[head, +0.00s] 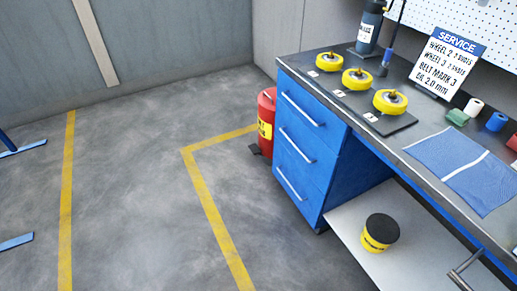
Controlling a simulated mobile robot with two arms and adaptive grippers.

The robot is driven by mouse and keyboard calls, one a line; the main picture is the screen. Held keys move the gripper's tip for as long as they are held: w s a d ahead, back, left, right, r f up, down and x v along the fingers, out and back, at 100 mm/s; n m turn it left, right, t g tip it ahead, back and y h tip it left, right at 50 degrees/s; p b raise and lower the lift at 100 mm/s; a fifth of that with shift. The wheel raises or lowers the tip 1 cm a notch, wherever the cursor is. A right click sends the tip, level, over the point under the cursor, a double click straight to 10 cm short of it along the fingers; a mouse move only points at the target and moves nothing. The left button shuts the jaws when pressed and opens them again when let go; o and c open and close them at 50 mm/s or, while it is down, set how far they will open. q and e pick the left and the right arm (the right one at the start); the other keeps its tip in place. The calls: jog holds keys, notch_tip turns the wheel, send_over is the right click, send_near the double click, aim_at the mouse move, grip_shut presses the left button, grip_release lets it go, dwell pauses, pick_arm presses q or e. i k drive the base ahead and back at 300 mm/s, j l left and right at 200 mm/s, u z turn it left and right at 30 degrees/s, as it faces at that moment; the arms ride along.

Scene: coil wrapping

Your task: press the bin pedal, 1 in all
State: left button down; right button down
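A red bin (266,110) with a yellow label stands on the floor, against the far left end of the blue drawer cabinet. The cabinet hides its right side. A small dark pedal (255,150) sticks out at the bin's foot, low above the floor. The bin's lid looks closed. Neither of my grippers is in view.
The workbench (330,108) with its blue drawer cabinet (310,150) fills the right. A black-and-yellow tub (380,233) stands on the lower shelf. The floor (130,180) left of the bin is clear.

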aim_at(254, 148)
jog(key=i+j+z, duration=0.25)
jog(key=i+j, duration=0.2)
jog(key=i, duration=0.3)
jog(key=i+j+z, duration=0.2)
jog(key=i+j, duration=0.4)
jog(key=i+j+z, duration=0.25)
jog(key=i+j, duration=0.45)
jog(key=i+j+z, duration=0.25)
jog(key=i+j, duration=0.4)
jog(key=j, duration=0.2)
